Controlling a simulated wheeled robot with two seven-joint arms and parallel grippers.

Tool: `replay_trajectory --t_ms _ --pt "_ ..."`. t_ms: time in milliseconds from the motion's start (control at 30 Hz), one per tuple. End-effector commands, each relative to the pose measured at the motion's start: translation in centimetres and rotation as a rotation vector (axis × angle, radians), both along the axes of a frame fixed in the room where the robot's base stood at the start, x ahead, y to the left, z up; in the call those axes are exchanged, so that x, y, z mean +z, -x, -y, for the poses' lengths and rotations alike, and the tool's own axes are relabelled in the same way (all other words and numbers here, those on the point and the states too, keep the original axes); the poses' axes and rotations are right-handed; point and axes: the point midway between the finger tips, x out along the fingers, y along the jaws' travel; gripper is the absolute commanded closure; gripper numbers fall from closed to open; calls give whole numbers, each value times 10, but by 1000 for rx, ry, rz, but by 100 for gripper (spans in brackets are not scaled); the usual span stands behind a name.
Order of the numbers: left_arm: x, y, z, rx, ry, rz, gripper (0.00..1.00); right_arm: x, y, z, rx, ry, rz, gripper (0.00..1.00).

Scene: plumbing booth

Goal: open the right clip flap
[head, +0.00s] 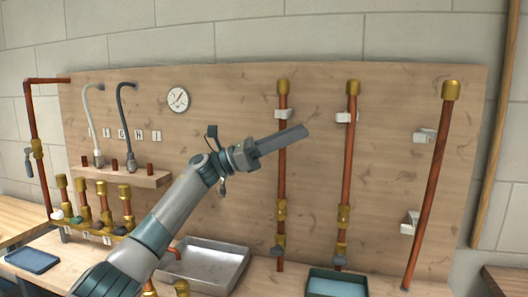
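White clips are fixed on the wooden board: one on the left upright copper pipe (284,114), one on the middle upright pipe (346,118), and an upper clip (424,136) and lower clip (409,223) beside the slanted right pipe (430,190). Which clip carries the task's flap, and whether it is open, is too small to tell. My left gripper (304,131) points right, in front of the left pipe and just below its clip in the picture. Its fingers overlap as one grey bar, with nothing visible held. My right gripper is out of view.
A grey metal tray (205,266) and a teal-lined bin (336,284) stand below the board. A shelf with two hoses (120,178) and brass-capped valves (103,205) are at left. A round gauge (178,99) hangs above.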

Motion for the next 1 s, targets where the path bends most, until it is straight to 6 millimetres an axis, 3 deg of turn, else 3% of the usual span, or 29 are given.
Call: replay_trajectory --t_ms 200,400,833,1000 --pt "-19 1 -40 1 0 0 69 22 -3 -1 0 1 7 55" --pt "-28 2 -63 0 0 -1 69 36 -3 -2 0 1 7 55" --pt "-30 2 -71 0 0 -1 69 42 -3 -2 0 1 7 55" --pt "-29 2 -74 -1 -1 -12 64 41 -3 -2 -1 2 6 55"
